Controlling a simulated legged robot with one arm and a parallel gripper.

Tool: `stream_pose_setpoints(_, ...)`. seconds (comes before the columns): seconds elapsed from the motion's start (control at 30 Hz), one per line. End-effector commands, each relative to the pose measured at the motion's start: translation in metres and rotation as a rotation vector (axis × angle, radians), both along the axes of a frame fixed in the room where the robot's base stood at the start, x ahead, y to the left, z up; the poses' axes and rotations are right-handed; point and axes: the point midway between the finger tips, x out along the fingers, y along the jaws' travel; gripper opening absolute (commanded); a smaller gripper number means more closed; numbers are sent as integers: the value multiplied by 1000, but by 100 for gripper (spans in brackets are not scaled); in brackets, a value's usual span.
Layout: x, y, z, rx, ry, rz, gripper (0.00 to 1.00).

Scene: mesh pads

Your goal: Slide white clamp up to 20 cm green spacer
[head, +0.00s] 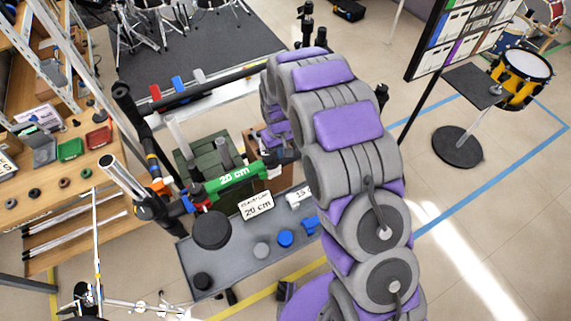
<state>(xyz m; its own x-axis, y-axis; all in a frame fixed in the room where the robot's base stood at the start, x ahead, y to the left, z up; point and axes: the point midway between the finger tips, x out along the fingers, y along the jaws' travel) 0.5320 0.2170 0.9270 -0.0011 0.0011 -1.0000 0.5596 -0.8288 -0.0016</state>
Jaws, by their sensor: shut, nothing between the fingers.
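The green spacer (236,177), marked 20 cm, lies along a dark bar in the middle of the head view. A small white block (199,76) stands by the far black bar, in a row with a red and a blue one. It may be the white clamp, but its shape is too small to tell. My arm curves over from the right and down behind itself. My gripper (281,157) is a dark shape at its far end, by the spacer's right end. It is shut and empty. The arm hides part of it, and contact with the spacer cannot be told.
A grey tray (228,271) below the spacer holds black, grey and blue round parts and a 20 cm label card (256,206). A wooden bench (50,195) stands at left. A sign stand (447,40) and drums are at right.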

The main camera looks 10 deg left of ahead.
Motion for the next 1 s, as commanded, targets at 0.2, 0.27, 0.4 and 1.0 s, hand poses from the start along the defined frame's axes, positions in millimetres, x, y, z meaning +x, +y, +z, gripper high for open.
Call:
stream_pose_setpoints(0.2,6,-8,0,-1,1,0,0)
stream_pose_setpoints(0.27,8,-11,0,-1,1,0,0)
stream_pose_setpoints(0.4,12,-19,0,0,1,-1,0)
stream_pose_setpoints(1.0,16,-25,24,-1,1,1,0)
